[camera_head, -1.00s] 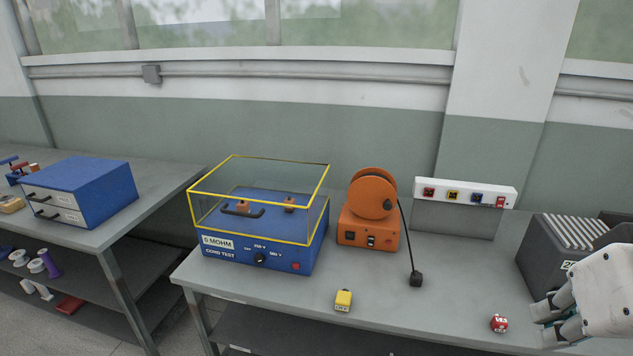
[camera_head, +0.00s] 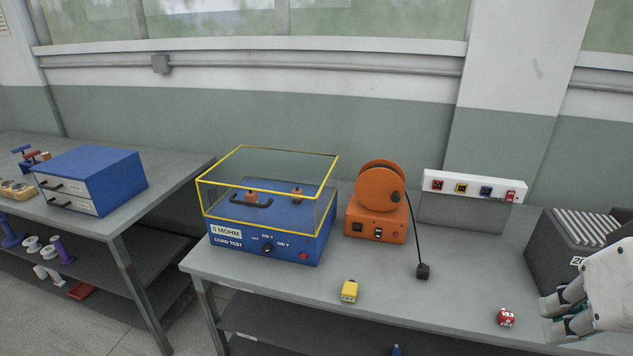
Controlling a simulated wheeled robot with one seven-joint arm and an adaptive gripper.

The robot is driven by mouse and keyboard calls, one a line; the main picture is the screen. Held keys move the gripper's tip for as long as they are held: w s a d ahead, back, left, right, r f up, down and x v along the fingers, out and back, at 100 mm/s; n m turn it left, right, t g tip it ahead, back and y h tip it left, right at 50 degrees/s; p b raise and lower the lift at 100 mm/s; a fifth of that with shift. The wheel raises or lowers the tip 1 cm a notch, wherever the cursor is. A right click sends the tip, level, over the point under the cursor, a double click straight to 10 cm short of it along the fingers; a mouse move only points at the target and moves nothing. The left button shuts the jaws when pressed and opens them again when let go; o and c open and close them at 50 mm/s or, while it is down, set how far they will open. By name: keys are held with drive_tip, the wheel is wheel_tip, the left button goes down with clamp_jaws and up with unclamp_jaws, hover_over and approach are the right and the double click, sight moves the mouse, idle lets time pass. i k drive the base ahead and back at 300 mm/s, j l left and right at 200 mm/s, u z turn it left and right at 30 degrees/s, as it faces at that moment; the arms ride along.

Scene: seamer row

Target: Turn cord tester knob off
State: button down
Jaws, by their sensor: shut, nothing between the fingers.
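The blue cord tester (camera_head: 290,251) stands on the grey bench, with a clear yellow-edged cover (camera_head: 268,190) over its top. Its small black knob (camera_head: 267,249) is on the front face, with "OFF" and voltage labels around it. The knob's exact pointing direction is too small to tell. A red button (camera_head: 303,255) sits to the right of the knob. My gripper (camera_head: 550,319) is at the lower right edge, well to the right of the tester. It is shut and empty, near the red block and the dark rack.
An orange cord reel (camera_head: 376,218) with a hanging black plug (camera_head: 422,271) stands right of the tester. A white socket strip (camera_head: 474,187) and dark rack (camera_head: 565,262) are further right.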

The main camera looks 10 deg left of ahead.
sight(266, 248)
drive_tip(key=u, duration=1)
drive_tip(key=i+j+u, duration=0.15)
drive_tip(key=j, duration=0.3)
drive_tip(key=j+u, duration=0.2)
drive_tip(key=j, duration=0.25)
drive_tip(key=i+j+u, duration=0.15)
drive_tip(key=j, duration=0.3)
